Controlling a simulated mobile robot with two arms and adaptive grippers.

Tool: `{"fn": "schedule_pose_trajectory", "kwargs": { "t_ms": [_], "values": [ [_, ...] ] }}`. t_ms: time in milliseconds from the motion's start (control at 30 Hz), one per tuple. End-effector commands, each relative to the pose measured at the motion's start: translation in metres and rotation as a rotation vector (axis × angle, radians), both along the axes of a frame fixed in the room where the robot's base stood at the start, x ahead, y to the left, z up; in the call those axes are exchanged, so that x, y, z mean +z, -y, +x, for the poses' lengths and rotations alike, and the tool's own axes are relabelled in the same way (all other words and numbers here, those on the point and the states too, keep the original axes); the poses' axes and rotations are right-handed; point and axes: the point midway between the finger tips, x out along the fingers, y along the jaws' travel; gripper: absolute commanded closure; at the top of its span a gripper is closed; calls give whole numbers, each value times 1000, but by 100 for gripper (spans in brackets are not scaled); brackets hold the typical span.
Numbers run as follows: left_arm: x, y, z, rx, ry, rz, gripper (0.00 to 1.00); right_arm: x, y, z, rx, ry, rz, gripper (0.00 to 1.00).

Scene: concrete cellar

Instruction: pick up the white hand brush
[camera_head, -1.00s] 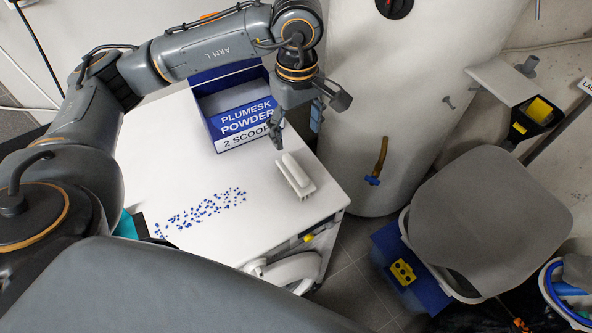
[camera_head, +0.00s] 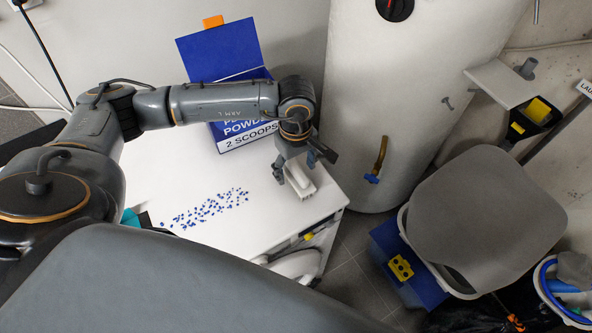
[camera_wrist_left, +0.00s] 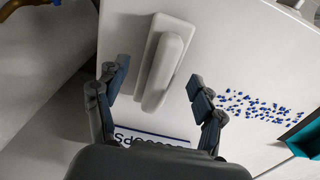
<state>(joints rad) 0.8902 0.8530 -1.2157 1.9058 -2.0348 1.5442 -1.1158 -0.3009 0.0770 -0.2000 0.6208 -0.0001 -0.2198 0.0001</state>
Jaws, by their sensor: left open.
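The white hand brush (camera_head: 303,179) lies on top of the white cabinet (camera_head: 262,222), near its right edge. In the left wrist view the brush (camera_wrist_left: 165,62) shows its long rounded handle on top. My left gripper (camera_head: 296,174) is over the brush in the head view and hides part of it. In the left wrist view the left gripper (camera_wrist_left: 158,88) is open, with one finger on each side of the brush's near end. A gap shows between each finger and the brush. My right gripper is not in view.
A blue powder box (camera_head: 216,52) stands behind the brush, partly hidden by my arm. Blue granules (camera_head: 205,208) lie scattered left of the brush. A large white tank (camera_head: 400,100) stands right of the cabinet. A grey seat (camera_head: 485,215) is further right.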

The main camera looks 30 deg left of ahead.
Motion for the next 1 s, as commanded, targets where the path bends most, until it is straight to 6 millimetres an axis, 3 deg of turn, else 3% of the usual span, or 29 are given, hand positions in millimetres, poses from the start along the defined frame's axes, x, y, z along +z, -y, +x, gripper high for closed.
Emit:
{"fn": "schedule_pose_trajectory", "kwargs": {
  "t_ms": [133, 367, 667, 1000],
  "values": [
    [-12, 1, 0, 0, 0, -1, 31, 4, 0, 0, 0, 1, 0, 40],
    [-14, 1, 1, -1, 3, -2, 31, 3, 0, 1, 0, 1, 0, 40],
    [-14, 1, 1, -1, 2, -1, 91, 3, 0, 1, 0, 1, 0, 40],
    [-11, 0, 1, 0, 3, -2, 91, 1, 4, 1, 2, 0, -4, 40]
  ]
}}
